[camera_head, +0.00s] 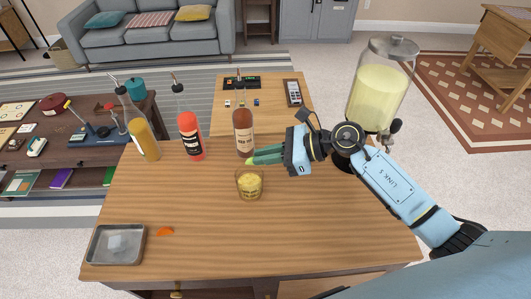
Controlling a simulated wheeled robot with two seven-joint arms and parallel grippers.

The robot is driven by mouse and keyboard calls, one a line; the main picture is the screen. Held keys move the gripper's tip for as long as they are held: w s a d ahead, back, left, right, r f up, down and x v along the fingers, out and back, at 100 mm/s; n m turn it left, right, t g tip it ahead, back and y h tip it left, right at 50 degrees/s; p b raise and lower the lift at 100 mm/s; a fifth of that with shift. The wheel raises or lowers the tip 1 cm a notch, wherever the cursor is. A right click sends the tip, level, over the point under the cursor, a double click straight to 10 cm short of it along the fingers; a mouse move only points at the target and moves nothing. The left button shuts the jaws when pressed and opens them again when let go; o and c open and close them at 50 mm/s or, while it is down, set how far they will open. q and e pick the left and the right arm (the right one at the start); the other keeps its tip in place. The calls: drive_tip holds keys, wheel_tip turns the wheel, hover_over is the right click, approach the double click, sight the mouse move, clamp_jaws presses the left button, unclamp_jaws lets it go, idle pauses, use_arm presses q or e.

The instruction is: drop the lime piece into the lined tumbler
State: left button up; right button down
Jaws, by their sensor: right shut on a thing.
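The tumbler (250,186) is a short clear glass with yellowish contents, standing upright on the wooden counter (300,235). My right gripper (252,160) reaches in from the right, its green fingers pointing left, just above and behind the tumbler's rim in the picture. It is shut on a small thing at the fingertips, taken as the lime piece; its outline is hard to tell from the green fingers. The gripper looks apart from the glass, but its exact height is unclear. My left gripper is not in view.
A brown bottle (243,135) stands close behind the fingers. A red bottle (190,137) and a yellow bottle (144,140) stand further left. A large dispenser (378,95) is behind my right arm. A metal tray (92,258) and an orange piece (165,231) lie front left. The counter's front middle is clear.

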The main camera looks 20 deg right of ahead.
drive_tip(key=c, duration=1.4)
unclamp_jaws()
drive_tip(key=shift+o, duration=0.2)
drive_tip(key=b+v, duration=0.1)
drive_tip(key=v, duration=0.6)
drive_tip(key=shift+d, duration=0.25)
drive_tip(key=shift+s+r, duration=0.1)
drive_tip(key=shift+s, duration=0.1)
